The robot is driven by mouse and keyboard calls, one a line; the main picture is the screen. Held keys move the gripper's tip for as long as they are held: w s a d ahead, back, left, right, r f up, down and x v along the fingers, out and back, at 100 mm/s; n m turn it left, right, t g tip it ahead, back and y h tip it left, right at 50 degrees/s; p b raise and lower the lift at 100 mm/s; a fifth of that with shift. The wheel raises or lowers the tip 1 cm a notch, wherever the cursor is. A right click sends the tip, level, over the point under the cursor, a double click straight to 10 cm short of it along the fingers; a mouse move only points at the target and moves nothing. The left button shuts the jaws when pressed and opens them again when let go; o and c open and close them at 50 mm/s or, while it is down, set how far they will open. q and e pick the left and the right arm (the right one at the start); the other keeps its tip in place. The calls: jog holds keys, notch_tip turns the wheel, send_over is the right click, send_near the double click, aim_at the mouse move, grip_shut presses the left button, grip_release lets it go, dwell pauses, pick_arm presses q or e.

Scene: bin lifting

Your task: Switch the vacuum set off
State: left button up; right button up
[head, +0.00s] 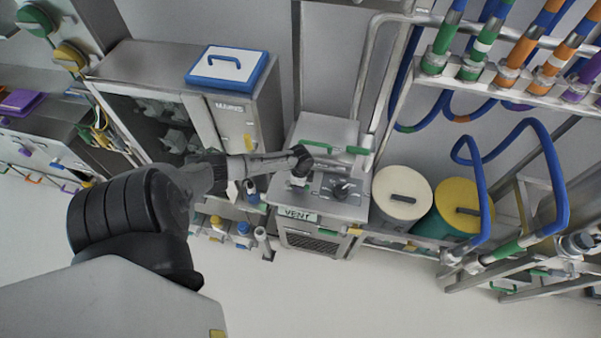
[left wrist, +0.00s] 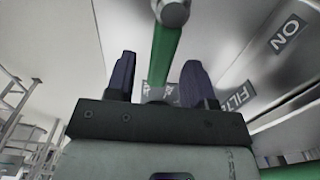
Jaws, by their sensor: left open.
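The vacuum set appears to be the steel unit (head: 318,238) with a "VENT" label, in the middle of the head view. Green bars (head: 318,145) and a black knob (head: 343,189) show on its top. My left gripper (head: 297,180) is over the left part of that top, small and partly hidden by its own wrist. In the left wrist view, my left gripper (left wrist: 158,82) is open, with dark fingers either side of a green bar (left wrist: 168,50) that ends in a metal knob (left wrist: 171,12). I cannot tell whether they touch. An "ON" label (left wrist: 289,34) is at right; "FILT..." is partly hidden.
A steel cabinet (head: 140,62) with a blue-edged lid (head: 228,68) stands left. A white-lidded drum (head: 401,190) and a yellow-lidded drum (head: 462,205) stand right. Striped pipes and blue hoses (head: 470,160) fill the right side. The floor in front (head: 330,300) is clear.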

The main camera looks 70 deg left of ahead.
pick_arm(q)
notch_tip(320, 180, up, 12)
jog(key=shift+r, duration=0.25)
dwell(0.5)
dwell(0.4)
